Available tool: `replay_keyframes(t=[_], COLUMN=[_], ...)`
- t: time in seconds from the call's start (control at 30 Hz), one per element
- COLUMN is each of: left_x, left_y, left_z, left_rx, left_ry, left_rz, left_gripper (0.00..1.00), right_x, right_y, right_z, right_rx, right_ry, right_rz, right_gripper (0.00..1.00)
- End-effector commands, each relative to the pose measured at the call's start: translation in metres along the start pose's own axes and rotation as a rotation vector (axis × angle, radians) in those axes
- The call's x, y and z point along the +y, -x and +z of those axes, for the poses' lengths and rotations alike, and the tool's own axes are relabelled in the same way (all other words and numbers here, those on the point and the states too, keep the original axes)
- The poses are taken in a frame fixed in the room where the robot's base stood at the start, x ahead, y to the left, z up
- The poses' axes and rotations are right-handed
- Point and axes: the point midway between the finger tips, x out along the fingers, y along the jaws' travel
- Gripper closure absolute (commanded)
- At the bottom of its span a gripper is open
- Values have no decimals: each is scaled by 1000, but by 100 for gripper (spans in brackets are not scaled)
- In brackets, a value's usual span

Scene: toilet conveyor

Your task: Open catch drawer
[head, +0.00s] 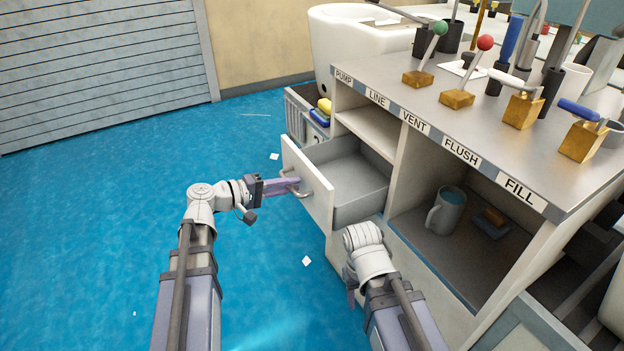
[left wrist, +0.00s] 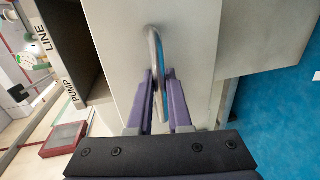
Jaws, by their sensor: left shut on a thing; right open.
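The catch drawer (head: 357,179) is pulled part way out of the cabinet, and its grey inside looks empty. Its metal bar handle (head: 296,190) is on the pale front panel (head: 308,181). My left gripper (head: 293,186) is shut on the handle; in the left wrist view the handle (left wrist: 155,45) runs between the two purple fingers (left wrist: 160,95). My right gripper (head: 351,292) hangs low in front of the cabinet, beside the drawer, mostly hidden behind its own wrist, holding nothing that I can see.
The cabinet top (head: 480,118) carries several levers above labels PUMP, LINE, VENT, FLUSH and FILL. A mug (head: 446,210) and a small blue-and-brown block (head: 490,222) sit in the open lower compartment. A bin with colored items (head: 321,112) stands behind the drawer. The blue floor at left is mostly clear.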

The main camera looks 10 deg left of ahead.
Motion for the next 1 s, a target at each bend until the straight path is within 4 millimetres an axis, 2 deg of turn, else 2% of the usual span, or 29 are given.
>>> replay_keyframes(t=[0.1,0.23,0.67,0.7,0.93,1.0], left_x=[-4,-6,-7,-7,-6,-6], left_y=[17,26,29,29,29,29], left_z=[0,0,0,0,0,0], left_rx=[1,-1,-1,-1,-1,-1], left_ry=[0,0,0,0,0,0], left_rz=[-2,-2,-2,-2,-1,-1], left_gripper=[100,100,100,78,53,53], right_x=[0,0,0,0,0,0], right_y=[0,0,0,0,0,0], right_z=[0,0,0,0,0,0], right_rx=[0,0,0,0,0,0], right_ry=[0,0,0,0,0,0], right_rz=[0,0,0,0,0,0], right_gripper=[50,50,50,50,50,50])
